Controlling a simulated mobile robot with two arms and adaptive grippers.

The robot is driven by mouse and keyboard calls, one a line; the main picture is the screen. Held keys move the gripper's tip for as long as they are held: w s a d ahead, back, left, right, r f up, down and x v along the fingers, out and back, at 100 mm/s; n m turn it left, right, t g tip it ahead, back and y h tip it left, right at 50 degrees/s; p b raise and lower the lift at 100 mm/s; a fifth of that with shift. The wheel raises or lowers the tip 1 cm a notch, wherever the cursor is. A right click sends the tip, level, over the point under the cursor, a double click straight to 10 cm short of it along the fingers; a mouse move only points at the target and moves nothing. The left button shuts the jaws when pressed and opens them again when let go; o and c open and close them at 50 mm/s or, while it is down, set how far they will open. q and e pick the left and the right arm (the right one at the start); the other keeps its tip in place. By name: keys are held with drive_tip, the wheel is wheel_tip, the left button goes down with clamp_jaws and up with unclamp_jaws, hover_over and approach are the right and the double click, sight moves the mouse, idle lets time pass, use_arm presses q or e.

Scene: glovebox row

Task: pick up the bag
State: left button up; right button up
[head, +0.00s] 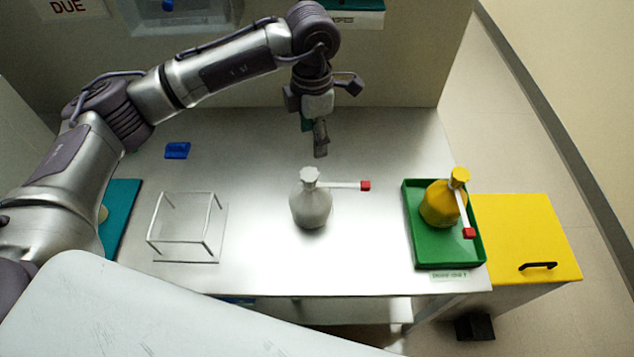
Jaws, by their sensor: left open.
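A white-grey bag-like object (311,206) with a gathered neck stands upright on the metal table. A white strip with a red end sticks out from its neck to the right. A similar yellow bag (439,205) with a red-ended strip stands in a green tray (419,255) at the right. My left gripper (320,150) is open, pointing down, behind and apart from the white bag. It seems to hold nothing; its fingers overlap in this view. My right gripper is out of view.
A clear wire-edged box frame (183,240) stands left of the white bag. A small blue item (177,150) lies farther back, and a teal mat (121,215) lies partly behind my left arm. A yellow-topped cabinet (522,235) stands at the right. The table around the white bag is clear.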

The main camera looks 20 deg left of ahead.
sight(309, 174)
use_arm(q)
drive_tip(key=s+f, duration=0.1)
drive_tip(key=s+f+p, duration=0.1)
drive_tip(key=f, duration=0.1)
drive_tip(key=shift+a+f, duration=0.1)
drive_tip(key=shift+f, duration=0.05)
wheel_tip(309, 174, down, 3)
drive_tip(key=shift+w+r+p, duration=0.1)
drive_tip(key=shift+p, duration=0.4)
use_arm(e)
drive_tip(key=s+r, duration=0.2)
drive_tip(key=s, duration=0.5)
use_arm(q)
wheel_tip(309, 174, down, 3)
drive_tip(key=shift+a+f+p, duration=0.1)
drive_tip(key=shift+p, duration=0.8)
wheel_tip(309, 174, down, 3)
drive_tip(key=shift+a+f+p, duration=0.1)
drive_tip(key=shift+f+p, duration=0.05)
drive_tip(key=shift+p, duration=0.4)
drive_tip(key=shift+f, duration=0.15)
drive_tip(key=c, duration=0.8)
clamp_jaws()
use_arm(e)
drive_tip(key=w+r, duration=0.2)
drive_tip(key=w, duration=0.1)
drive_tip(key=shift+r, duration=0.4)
